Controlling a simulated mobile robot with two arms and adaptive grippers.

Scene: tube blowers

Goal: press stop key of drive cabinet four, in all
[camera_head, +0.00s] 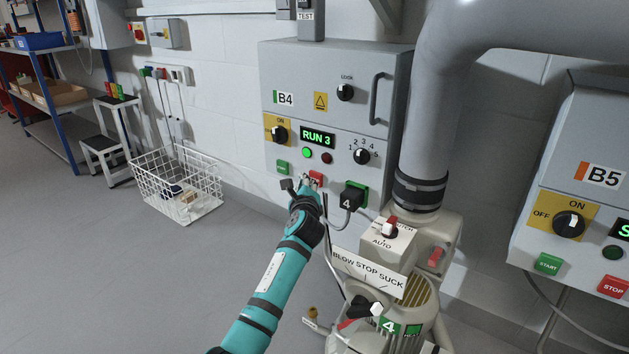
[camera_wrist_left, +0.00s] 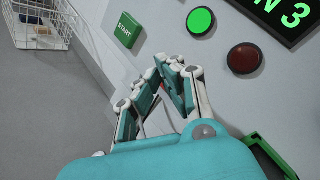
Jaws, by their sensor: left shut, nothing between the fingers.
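Drive cabinet four (camera_head: 335,120), labelled B4, is a grey wall box at the centre of the head view. Its display (camera_head: 317,136) reads RUN 3. Its green lamp (camera_head: 306,153) is lit and its red lamp (camera_head: 326,158) looks dark. The red stop key (camera_head: 317,177) is low on the front, right of the green start key (camera_head: 282,168). My left gripper (camera_head: 307,184) is shut and empty, with its fingertips at the stop key. In the left wrist view the fingers (camera_wrist_left: 170,66) hide most of that key; I cannot tell whether they touch it.
A black plug (camera_head: 352,197) marked 4 sits right of the stop key. A blower with a selector box (camera_head: 387,243) and a thick grey pipe (camera_head: 430,120) stand to the right. Cabinet B5 (camera_head: 580,190) is at far right.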

